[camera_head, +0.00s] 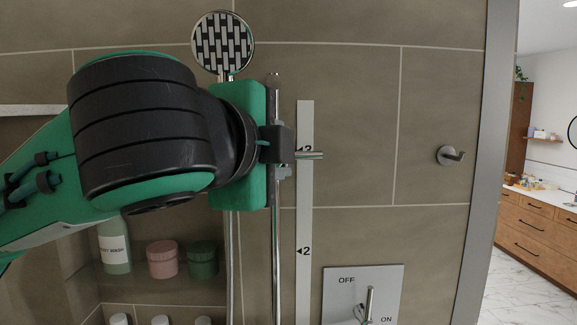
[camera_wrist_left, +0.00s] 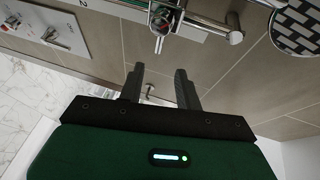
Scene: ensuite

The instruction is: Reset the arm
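My left arm comes in from the left in the head view, and its green and black gripper (camera_head: 286,143) overlaps the chrome shower rail (camera_head: 276,240). In the left wrist view the two dark fingers (camera_wrist_left: 159,72) are spread apart with nothing held between them. A slider clamp (camera_wrist_left: 160,18) on the rail shows just beyond the fingertips, apart from them in that view. Its chrome rod (camera_head: 312,155) pokes out beside the gripper in the head view. My right gripper is in neither view.
A round shower head (camera_head: 222,42) is above the gripper. A marked strip (camera_head: 305,225), an ON/OFF lever plate (camera_head: 345,285) and a hook (camera_head: 451,155) are on the tiled wall. Bottles and jars (camera_head: 162,258) stand on a shelf below the arm. A doorway opens at right.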

